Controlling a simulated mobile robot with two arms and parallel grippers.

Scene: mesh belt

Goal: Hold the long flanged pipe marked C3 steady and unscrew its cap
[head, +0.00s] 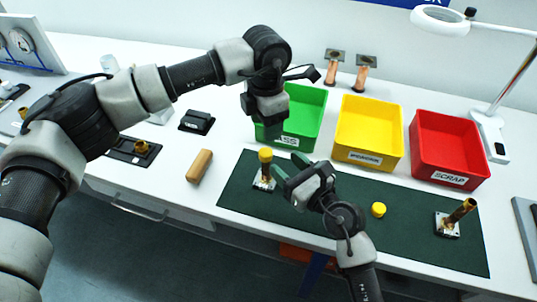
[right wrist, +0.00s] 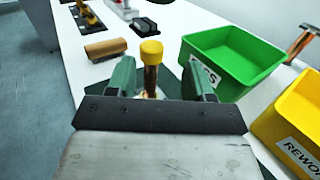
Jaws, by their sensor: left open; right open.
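A brass pipe with a yellow cap (head: 265,155) stands upright on a square flange (head: 263,183) at the left part of the dark green mat. Its marking is too small to read. In the right wrist view the capped pipe (right wrist: 151,75) stands between and beyond the spread fingers of my right gripper (right wrist: 158,80). My right gripper (head: 287,176) is open and empty, just right of the pipe in the head view. My left gripper (head: 271,128) is open and points down above the capped pipe, in front of the green bin, apart from the cap.
Green (head: 305,105), yellow (head: 369,130) and red (head: 450,145) bins stand behind.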

